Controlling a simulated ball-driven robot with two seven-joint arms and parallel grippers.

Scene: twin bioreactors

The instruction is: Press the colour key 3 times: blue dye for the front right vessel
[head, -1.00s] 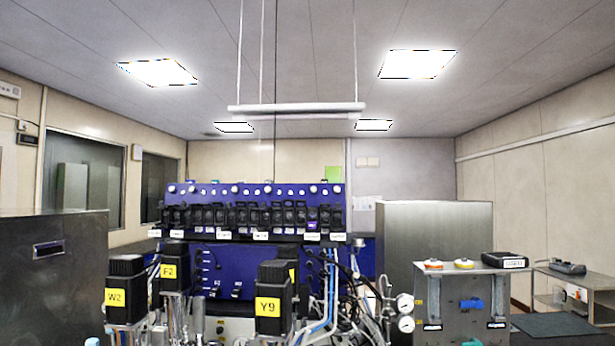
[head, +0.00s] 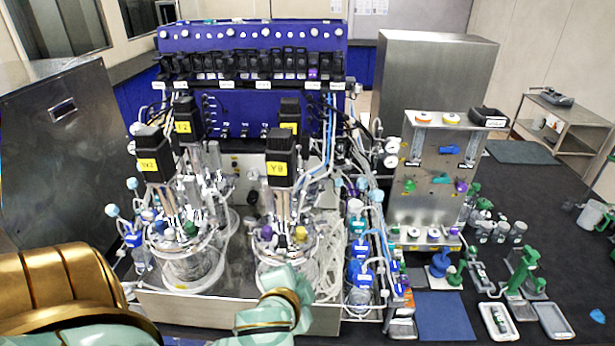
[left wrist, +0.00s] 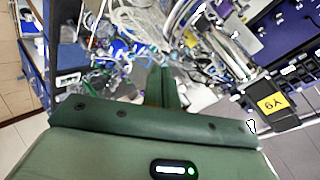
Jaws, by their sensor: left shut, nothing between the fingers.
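The front right vessel (head: 283,272) stands in the steel tray under the black motor marked Y9 (head: 280,160). It is clear glass with coloured caps on its lid, and it looks pale inside. My left gripper (head: 288,284) is low in front of this vessel, overlapping its lower part; I cannot tell whether they touch. In the left wrist view the shut, empty fingers (left wrist: 164,88) point toward tubing and blue parts, and the Y9 motor (left wrist: 271,103) is at the right. I cannot make out which part is the colour key. My right gripper is out of view.
Another vessel (head: 188,262) stands to the left. Bottles with blue caps (head: 358,272) and tubing crowd the right side. A steel cabinet with knobs (head: 437,185) stands further right. Small trays (head: 497,320) and green stands (head: 522,272) lie on the dark bench.

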